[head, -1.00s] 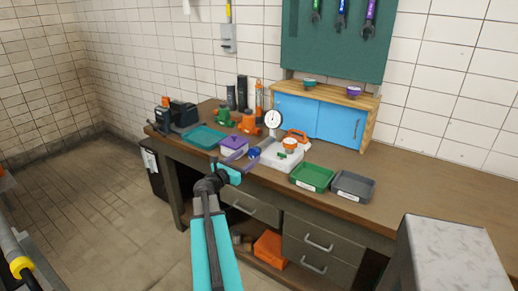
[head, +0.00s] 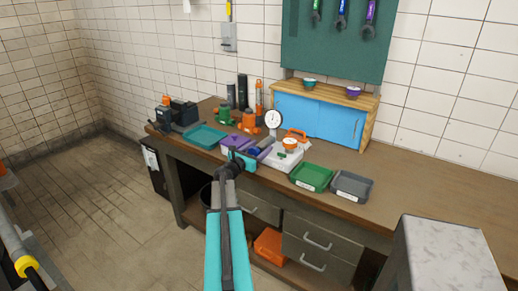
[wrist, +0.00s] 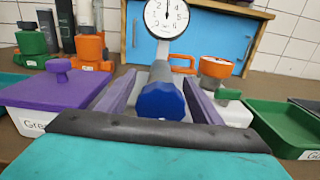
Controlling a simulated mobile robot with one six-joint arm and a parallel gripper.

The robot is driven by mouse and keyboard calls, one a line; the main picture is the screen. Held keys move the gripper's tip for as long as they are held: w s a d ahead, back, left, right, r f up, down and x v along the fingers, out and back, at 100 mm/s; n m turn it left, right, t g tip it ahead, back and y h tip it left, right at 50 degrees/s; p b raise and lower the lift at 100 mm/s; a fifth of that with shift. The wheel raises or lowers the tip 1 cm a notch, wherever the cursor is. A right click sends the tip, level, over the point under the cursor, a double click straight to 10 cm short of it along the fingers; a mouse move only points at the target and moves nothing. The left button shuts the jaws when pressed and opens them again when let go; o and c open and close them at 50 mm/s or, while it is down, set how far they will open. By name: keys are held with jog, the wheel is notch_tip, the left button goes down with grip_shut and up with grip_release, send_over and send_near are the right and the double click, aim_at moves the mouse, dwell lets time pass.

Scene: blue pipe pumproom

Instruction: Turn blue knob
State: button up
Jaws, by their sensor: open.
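The blue knob (wrist: 161,101) faces me in the wrist view, on the end of a grey stem below a round white gauge (wrist: 166,16). My gripper (wrist: 160,78) is open, with one purple-grey finger on each side of the knob and a gap showing on both sides. In the head view the knob (head: 254,151) shows small, partly hidden by my gripper (head: 256,146) at the bench's front. The gauge (head: 273,120) stands just behind it.
A purple lidded box (wrist: 60,90) is close on the left and a green tray (wrist: 275,128) on the right. An orange-and-white round part (wrist: 215,69) and an orange handle (wrist: 183,64) stand behind, before a blue cabinet (wrist: 235,32).

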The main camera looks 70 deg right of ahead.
jog(key=c, duration=1.1)
jog(key=shift+o, duration=0.2)
jog(key=shift+f+b, duration=0.1)
jog(key=shift+b, duration=0.55)
jog(key=shift+m+b, duration=0.3)
jog(key=o, duration=1.1)
jog(key=shift+c, duration=0.2)
